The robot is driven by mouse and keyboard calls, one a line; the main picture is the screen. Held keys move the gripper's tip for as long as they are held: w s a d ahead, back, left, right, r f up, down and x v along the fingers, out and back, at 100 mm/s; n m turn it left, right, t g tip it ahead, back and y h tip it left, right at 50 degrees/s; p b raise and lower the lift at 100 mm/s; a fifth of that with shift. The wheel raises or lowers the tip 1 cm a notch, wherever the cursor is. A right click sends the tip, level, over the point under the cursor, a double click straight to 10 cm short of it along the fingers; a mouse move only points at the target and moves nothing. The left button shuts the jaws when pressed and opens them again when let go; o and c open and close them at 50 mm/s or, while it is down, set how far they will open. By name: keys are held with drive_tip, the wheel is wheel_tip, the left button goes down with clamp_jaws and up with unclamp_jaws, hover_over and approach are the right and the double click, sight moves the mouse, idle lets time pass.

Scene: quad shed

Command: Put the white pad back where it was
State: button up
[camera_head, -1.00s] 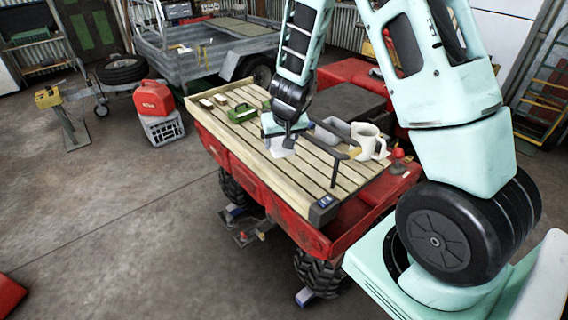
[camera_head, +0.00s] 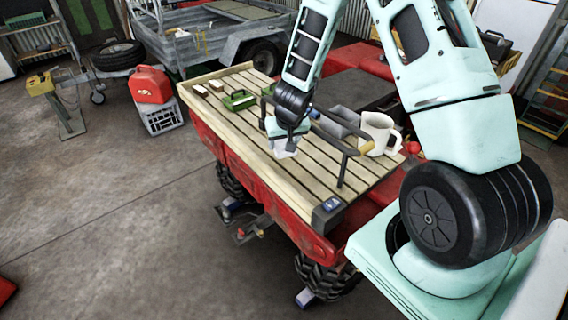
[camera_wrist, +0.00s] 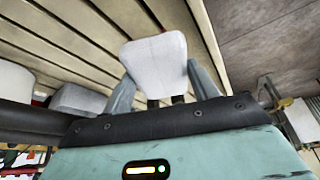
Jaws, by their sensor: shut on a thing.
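The white pad (camera_wrist: 156,66) is held between the two fingers of my gripper (camera_wrist: 160,90) in the wrist view. In the head view the pad (camera_head: 285,151) shows under my gripper (camera_head: 287,144), over the slatted wooden deck (camera_head: 240,133) of the red vehicle. Whether the pad touches the slats or hangs just above them I cannot tell. My gripper is shut on the pad, which hides part of the fingers.
Green items (camera_head: 239,100) and small pale blocks (camera_head: 200,90) lie toward the far left. The near-left slats are clear.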

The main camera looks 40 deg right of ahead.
sight(284, 166)
drive_tip(key=shift+f, duration=3.15)
drive_tip(key=shift+f, duration=0.1)
drive_tip(key=o, duration=0.7)
drive_tip(key=shift+c, duration=0.2)
drive_tip(key=shift+r, duration=0.2)
